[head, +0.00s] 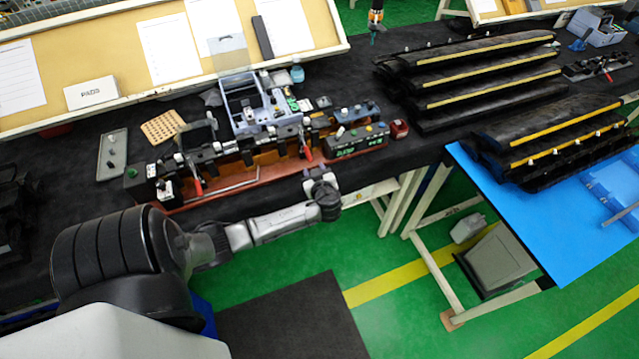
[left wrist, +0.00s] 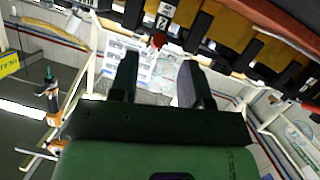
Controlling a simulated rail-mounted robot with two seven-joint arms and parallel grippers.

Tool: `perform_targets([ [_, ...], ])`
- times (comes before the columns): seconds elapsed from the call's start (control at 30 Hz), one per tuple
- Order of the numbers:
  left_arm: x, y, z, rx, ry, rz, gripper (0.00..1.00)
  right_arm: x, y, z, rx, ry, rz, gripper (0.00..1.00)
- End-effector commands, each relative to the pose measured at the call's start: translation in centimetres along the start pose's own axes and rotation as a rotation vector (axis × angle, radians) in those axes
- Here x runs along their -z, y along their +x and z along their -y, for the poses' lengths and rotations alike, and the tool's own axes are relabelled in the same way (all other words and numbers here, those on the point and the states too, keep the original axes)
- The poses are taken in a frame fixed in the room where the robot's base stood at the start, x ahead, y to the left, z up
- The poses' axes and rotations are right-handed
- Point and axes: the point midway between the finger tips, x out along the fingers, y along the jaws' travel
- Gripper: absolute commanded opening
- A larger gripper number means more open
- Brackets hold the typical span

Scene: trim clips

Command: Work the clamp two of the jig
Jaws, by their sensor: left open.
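The jig (head: 235,178), a long reddish-brown base with black blocks and clamps, lies along the front edge of the dark table. Two red clamp handles show in the head view, one at the left (head: 197,187) and one at the right (head: 307,153). My left gripper (head: 319,178) is just in front of the right handle, at the table edge. In the left wrist view the left gripper (left wrist: 158,62) is open, with nothing between its fingers. A red handle tip (left wrist: 158,40) shows beyond and between the fingertips, apart from them. Small labels beside it are too small to read surely. My right gripper is out of view.
A blue-grey fixture (head: 245,105) stands behind the jig. A green-lettered control box (head: 357,141) is right of it, with a small red box (head: 399,129) beside. Black trim parts (head: 480,75) are stacked at the right.

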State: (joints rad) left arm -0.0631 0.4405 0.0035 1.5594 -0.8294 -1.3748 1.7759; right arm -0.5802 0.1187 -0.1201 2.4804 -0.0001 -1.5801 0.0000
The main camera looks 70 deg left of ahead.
Motion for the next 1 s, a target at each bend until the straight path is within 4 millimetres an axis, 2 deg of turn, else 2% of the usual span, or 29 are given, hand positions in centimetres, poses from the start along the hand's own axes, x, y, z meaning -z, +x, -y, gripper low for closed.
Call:
perform_targets([
  [0.03, -0.2, -1.1, 0.1, 0.0, -0.003, 0.004, 0.43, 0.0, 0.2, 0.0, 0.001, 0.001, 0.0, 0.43],
  [0.2, -0.2, -4.0, 0.0, 0.0, -0.003, 0.003, 0.43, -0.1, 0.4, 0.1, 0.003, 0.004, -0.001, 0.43],
  [0.4, -0.1, -6.3, 0.1, 0.001, -0.001, 0.002, 0.43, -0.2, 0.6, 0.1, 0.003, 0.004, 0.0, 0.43],
  [0.6, 0.0, -7.1, 0.1, 0.002, 0.0, 0.0, 0.43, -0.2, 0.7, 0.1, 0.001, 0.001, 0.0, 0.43],
  [1.0, 0.0, -7.2, 0.0, 0.001, 0.0, 0.0, 0.43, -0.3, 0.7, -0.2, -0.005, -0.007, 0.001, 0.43],
])
